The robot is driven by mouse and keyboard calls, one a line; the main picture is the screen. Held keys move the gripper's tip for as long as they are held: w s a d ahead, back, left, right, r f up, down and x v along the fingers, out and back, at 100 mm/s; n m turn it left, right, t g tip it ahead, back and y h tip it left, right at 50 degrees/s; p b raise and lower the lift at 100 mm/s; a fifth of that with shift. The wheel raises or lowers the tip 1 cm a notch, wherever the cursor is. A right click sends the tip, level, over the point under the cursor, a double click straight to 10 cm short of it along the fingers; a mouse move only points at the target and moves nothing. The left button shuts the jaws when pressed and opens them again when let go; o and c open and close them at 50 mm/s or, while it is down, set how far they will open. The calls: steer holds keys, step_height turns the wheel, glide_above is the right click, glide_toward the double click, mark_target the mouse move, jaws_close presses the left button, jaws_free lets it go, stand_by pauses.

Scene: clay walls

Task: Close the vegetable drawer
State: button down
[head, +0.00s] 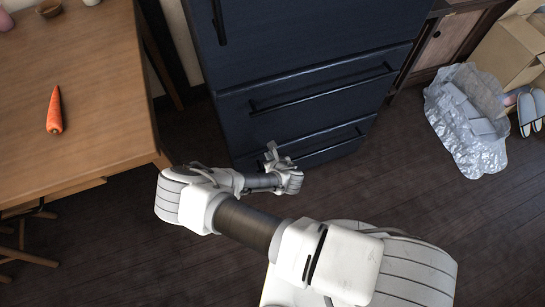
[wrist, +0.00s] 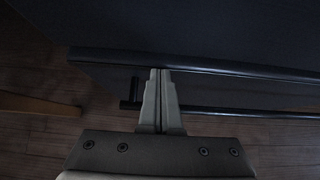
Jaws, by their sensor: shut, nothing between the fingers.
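A dark blue fridge (head: 300,35) stands at the top middle of the head view, with two drawers low on its front. The upper drawer (head: 345,98) and the bottom drawer (head: 325,156) each have a long black bar handle. I cannot tell which is the vegetable drawer or how far either stands out. My gripper (head: 271,152) is in front of the bottom drawer's left part. In the wrist view my gripper (wrist: 161,72) is shut and empty, its tips at a dark horizontal edge (wrist: 220,68). A bar handle (wrist: 240,111) runs behind the fingers; contact is unclear.
A wooden table (head: 90,85) with a carrot (head: 55,112) stands left of the fridge, close to my arm. A crumpled silvery bag (head: 468,120), a cardboard box (head: 510,50) and slippers (head: 530,112) are at the right. The dark wooden floor (head: 430,200) in front is clear.

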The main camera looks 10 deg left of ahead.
steer(key=shift+w+a, duration=0.45)
steer(key=shift+w, duration=0.1)
steer(key=shift+w+a+r, duration=0.1)
steer(key=shift+w+r, duration=0.05)
steer(key=shift+s, duration=0.2)
